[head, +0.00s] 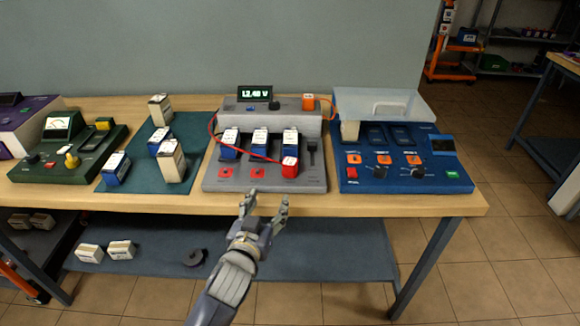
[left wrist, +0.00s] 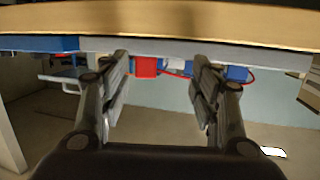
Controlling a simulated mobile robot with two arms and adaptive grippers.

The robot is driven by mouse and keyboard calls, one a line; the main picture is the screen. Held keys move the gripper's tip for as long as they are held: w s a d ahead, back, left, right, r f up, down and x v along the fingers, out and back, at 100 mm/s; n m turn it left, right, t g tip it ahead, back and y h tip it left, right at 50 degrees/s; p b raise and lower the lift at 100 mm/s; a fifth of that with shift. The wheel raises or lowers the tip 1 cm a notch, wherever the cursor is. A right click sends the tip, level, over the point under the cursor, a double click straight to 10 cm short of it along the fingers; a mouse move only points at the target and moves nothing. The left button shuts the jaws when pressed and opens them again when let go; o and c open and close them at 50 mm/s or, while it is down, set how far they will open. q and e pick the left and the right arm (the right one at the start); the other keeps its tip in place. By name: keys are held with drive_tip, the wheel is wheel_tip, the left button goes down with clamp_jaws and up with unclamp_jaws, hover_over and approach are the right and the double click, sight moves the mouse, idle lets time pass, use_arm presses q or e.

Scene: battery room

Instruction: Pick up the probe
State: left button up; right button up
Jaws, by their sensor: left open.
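The likely probe is a red block (head: 290,167) with a white top, at the front right of the grey test station (head: 213,182). A red cable (head: 238,149) runs to it across the station. A second, orange block (head: 308,102) stands on the station's raised back. My left gripper (head: 266,201) is open and empty, in front of the table edge and short of the red block, to its left in the head view. In the left wrist view the red block (left wrist: 146,67) shows between the open fingers (left wrist: 160,85), beyond the table edge. My right gripper is not in view.
Several batteries (head: 174,162) stand on a green mat (head: 190,133) left of the station. A blue device (head: 406,184) with a clear lid (head: 385,104) stands right, a green meter (head: 58,147) far left. The table's front edge (head: 400,205) lies close to my gripper.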

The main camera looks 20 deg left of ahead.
sight(289, 162)
use_arm(q)
drive_tip(key=w+r, duration=0.1)
drive_tip(key=w, duration=0.1)
drive_tip(key=w+d+r+t, duration=0.1)
drive_tip(key=w, duration=0.2)
drive_tip(key=w+r+t+h, duration=0.1)
drive_tip(key=w+r, duration=0.1)
drive_tip(key=w, duration=0.1)
drive_tip(key=shift+d+m+p, duration=0.3)
drive_tip(key=shift+w+a+f+p, duration=0.15)
drive_tip(key=shift+w+f, duration=0.1)
drive_tip(key=shift+w, duration=1.2)
drive_tip(key=shift+w+d+f+p, duration=0.1)
drive_tip(key=shift+w+f+p, duration=0.1)
drive_tip(key=shift+w, duration=1.2)
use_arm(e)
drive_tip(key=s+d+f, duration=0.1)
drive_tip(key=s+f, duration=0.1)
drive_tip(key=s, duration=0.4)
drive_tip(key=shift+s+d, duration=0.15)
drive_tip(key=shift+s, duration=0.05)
use_arm(q)
drive_tip(key=c, duration=1.2)
drive_tip(key=shift+c, duration=0.3)
drive_tip(key=shift+r, duration=0.1)
